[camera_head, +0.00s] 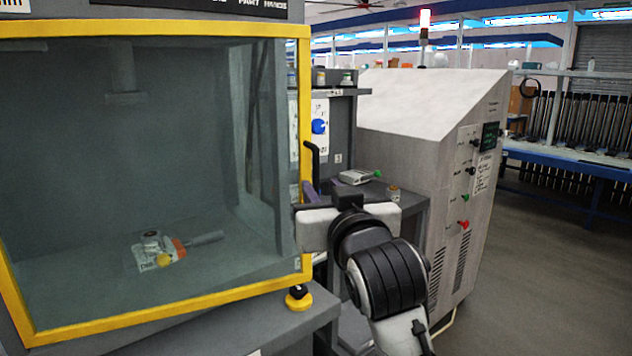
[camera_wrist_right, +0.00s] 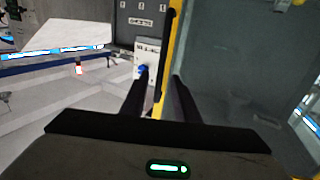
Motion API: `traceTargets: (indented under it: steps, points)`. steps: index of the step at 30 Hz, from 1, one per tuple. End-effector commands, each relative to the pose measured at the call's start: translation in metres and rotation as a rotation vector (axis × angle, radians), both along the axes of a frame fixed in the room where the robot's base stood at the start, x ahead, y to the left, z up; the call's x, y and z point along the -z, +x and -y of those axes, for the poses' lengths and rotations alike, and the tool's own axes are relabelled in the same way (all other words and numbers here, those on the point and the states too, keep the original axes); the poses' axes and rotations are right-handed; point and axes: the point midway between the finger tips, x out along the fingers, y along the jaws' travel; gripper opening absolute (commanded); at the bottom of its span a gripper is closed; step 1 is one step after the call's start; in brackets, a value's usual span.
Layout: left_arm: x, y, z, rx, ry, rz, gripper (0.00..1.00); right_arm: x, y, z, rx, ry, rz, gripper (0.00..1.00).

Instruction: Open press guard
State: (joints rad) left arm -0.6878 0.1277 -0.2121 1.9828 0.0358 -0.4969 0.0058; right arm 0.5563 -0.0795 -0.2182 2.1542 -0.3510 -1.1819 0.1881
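The press guard is a clear panel in a yellow frame (camera_head: 160,312) at the left of the head view, and it looks closed across the press. Its upright black handle (camera_head: 314,160) is on the right side of the frame; it also shows in the right wrist view (camera_wrist_right: 170,35). My right gripper (camera_head: 309,190) is at the lower part of the handle. In the wrist view its two fingers (camera_wrist_right: 160,78) are apart, one on each side of the handle and yellow edge. I cannot tell whether a finger touches. My left gripper is not in view.
Behind the panel lies a white and orange part (camera_head: 160,252) with a grey stem. A yellow-and-black knob (camera_head: 299,298) sits below the guard's corner. A tall grey machine (camera_head: 435,160) stands to the right. Open floor (camera_head: 560,270) lies farther right.

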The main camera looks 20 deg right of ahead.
Motion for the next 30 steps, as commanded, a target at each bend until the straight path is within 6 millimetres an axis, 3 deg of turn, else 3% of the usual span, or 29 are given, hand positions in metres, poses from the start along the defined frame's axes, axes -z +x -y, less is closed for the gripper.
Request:
traceTargets:
  steps: [3,9,20,25,30]
  points:
    - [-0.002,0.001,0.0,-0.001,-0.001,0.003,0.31,0.0,0.022,0.002,0.001,-0.003,-0.001,0.28]
    - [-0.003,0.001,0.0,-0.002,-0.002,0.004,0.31,0.0,0.044,0.004,0.0,-0.001,0.0,0.28]
    - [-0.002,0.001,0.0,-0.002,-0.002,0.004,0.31,0.0,0.049,0.005,0.0,0.0,0.0,0.28]
    - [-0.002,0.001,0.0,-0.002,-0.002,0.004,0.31,0.0,0.049,0.005,0.0,-0.001,0.0,0.0]
    - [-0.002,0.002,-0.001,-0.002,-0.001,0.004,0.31,0.001,0.049,0.005,0.0,-0.001,0.0,0.0]
